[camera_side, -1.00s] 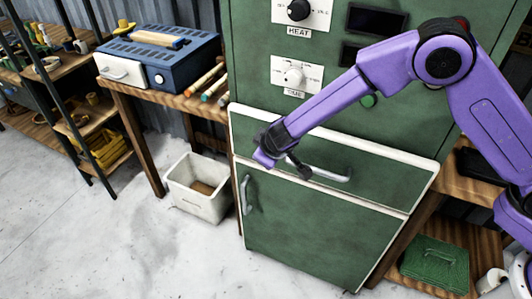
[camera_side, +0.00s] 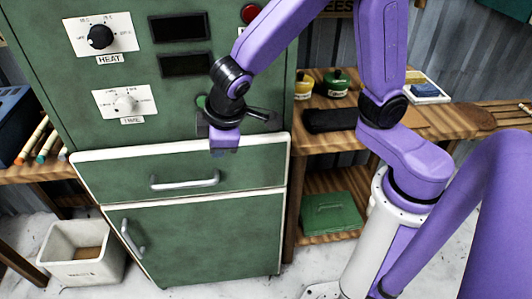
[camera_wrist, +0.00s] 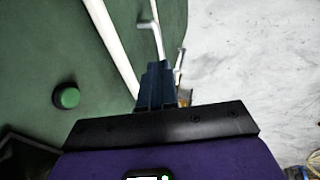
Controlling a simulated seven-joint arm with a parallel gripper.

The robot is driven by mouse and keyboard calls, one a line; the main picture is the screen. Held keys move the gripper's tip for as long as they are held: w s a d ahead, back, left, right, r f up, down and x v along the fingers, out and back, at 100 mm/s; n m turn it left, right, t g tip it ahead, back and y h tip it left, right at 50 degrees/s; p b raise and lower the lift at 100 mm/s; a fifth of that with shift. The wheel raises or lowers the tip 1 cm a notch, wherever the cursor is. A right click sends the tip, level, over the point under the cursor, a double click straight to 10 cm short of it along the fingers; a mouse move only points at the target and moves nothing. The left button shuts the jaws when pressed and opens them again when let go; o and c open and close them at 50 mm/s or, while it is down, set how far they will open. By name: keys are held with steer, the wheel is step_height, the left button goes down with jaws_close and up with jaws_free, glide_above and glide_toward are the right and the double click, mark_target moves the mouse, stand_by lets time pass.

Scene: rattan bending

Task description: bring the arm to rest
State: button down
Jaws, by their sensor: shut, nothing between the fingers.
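My gripper (camera_side: 224,143) hangs at the end of the purple arm in front of the green cabinet (camera_side: 120,175), just above the drawer's top edge in the side view. The wrist view shows its dark blue fingers (camera_wrist: 157,86) together, with nothing between them. The drawer handle (camera_side: 185,181) is apart from my gripper in the side view. The wrist hides part of the lower panel.
The cabinet carries a heat dial (camera_side: 100,37), a time dial (camera_side: 126,103) and a red button (camera_side: 250,14). A wooden bench (camera_side: 420,130) with jars stands to the right. A white bin (camera_side: 82,253) stands on the floor at left.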

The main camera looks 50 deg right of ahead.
steer(key=s+d+r+n+g, duration=0.1)
steer(key=s+d+g, duration=0.1)
steer(key=s+d, duration=0.5)
steer(key=s+d+r+n+g+y, duration=0.1)
steer(key=s+d, duration=0.5)
steer(key=s, duration=0.6)
steer(key=shift+s+d+n+g, duration=0.35)
steer(key=shift+d+n+g, duration=0.05)
steer(key=shift+n, duration=0.1)
steer(key=shift+r, duration=0.1)
